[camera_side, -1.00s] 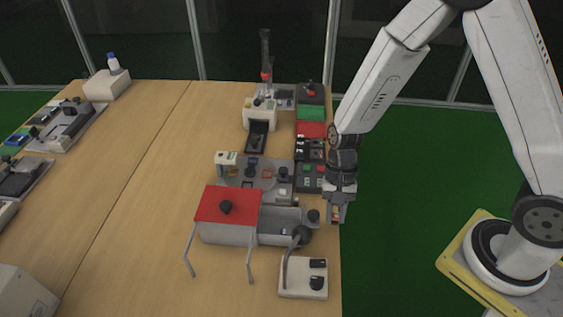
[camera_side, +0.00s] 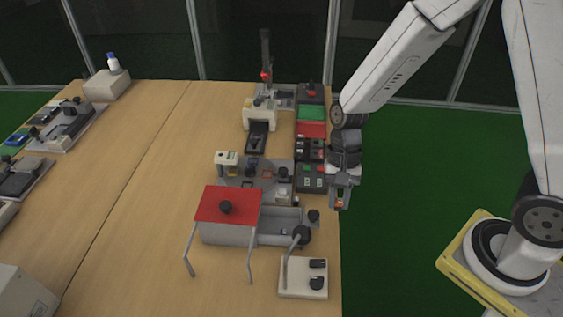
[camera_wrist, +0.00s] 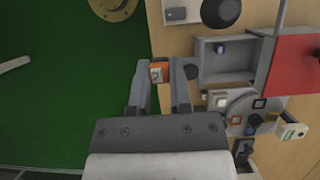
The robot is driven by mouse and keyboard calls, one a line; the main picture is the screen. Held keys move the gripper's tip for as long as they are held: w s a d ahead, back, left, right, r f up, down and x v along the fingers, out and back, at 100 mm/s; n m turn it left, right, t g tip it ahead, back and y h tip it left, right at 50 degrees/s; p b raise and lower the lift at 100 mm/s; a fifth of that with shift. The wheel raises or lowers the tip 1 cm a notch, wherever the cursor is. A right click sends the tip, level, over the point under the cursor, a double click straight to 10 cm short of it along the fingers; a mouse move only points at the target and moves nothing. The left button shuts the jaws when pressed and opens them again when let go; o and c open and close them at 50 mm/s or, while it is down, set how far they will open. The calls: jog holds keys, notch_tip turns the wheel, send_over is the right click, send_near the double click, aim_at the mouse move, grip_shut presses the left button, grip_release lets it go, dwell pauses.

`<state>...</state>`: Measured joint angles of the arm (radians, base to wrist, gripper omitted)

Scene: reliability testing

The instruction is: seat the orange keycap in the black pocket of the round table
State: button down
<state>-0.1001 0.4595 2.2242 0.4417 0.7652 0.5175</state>
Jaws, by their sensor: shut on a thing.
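My gripper (camera_wrist: 160,72) is shut on the orange keycap (camera_wrist: 157,69), which sits between the two fingertips in the wrist view. In the side view my gripper (camera_side: 341,203) hangs just off the right edge of the bench, with a bit of the keycap (camera_side: 340,205) showing orange. The round table (camera_wrist: 239,100) is a grey disc to the right of the gripper in the wrist view. A black square pocket (camera_wrist: 259,104) lies on its right part.
A white lever unit (camera_side: 303,280) is at the near right. Black modules (camera_side: 312,180) and red and green trays (camera_side: 312,113) line the bench's right edge.

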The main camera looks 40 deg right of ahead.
jog(key=w+a+m+t+y, duration=0.1)
jog(key=w+a+m+t, duration=0.15)
jog(key=w+m, duration=0.9)
jog(key=m+t+h, duration=0.1)
jog(key=m+t, duration=0.3)
jog(key=m, duration=0.3)
send_over(244, 186)
jog(key=shift+n, duration=0.25)
jog(key=f, duration=0.7)
jog(key=s+d+f, duration=0.1)
jog(key=f, duration=0.3)
jog(key=shift+f, duration=0.1)
jog(key=shift+f, duration=2.1)
jog(key=shift+f, duration=0.5)
jog(key=shift+c, duration=2.3)
grip_release()
jog(key=shift+r, duration=0.1)
